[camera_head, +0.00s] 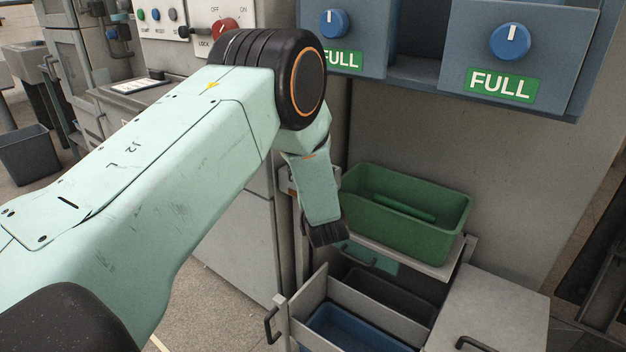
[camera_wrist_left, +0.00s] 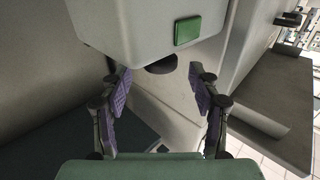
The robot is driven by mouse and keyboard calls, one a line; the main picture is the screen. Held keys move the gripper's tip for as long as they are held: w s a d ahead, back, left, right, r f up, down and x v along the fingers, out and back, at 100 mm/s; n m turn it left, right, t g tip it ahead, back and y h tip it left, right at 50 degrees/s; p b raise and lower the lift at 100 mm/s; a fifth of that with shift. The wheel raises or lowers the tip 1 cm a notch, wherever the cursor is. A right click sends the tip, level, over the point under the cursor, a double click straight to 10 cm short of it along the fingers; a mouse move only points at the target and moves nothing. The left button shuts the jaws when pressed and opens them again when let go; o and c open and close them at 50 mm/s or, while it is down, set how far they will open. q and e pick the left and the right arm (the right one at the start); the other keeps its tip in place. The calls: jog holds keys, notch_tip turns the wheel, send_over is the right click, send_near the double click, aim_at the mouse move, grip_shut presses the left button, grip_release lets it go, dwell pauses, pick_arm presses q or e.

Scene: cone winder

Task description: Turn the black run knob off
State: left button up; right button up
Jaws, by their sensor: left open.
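My left gripper (camera_head: 326,234) hangs down in the head view beside the green bin, partly hidden by its own wrist. In the left wrist view my left gripper (camera_wrist_left: 158,82) has its purple-padded fingers wide apart, with nothing held between them. A dark rounded part (camera_wrist_left: 161,65) shows between the fingers, at the lower edge of a pale grey box (camera_wrist_left: 135,30) with a green square (camera_wrist_left: 188,30). I cannot tell whether this dark part is the black run knob. In the head view a small black knob (camera_head: 183,31) sits on the back-left panel. My right gripper is not in view.
A red switch (camera_head: 225,29) marked OFF and ON sits on that panel, partly behind my arm. Blue knobs (camera_head: 334,23) (camera_head: 510,40) are above FULL labels. A green bin (camera_head: 448,235) and an open drawer (camera_head: 310,296) crowd the space near the gripper.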

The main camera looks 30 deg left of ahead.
pick_arm(q)
jog(key=v, duration=0.8)
jog(key=s+d+f+m+g+h+p, duration=0.1)
jog(key=s+d+f+m+g+h, duration=0.25)
jog(key=s+f, duration=0.45)
jog(key=s+d+f+m+g+h+p, duration=0.1)
jog(key=s+d+f+m+g+h, duration=0.25)
jog(key=s+f, duration=0.5)
jog(key=s+d+f+g+h+p, duration=0.1)
jog(key=s+d+g+h+p, duration=0.1)
jog(key=s, duration=1)
jog(key=s+d+f+g+h+p, duration=0.2)
jog(key=s+g, duration=0.3)
jog(key=s, duration=0.6)
jog(key=shift+s+f+m+h, duration=0.3)
jog(key=shift+s+h, duration=0.1)
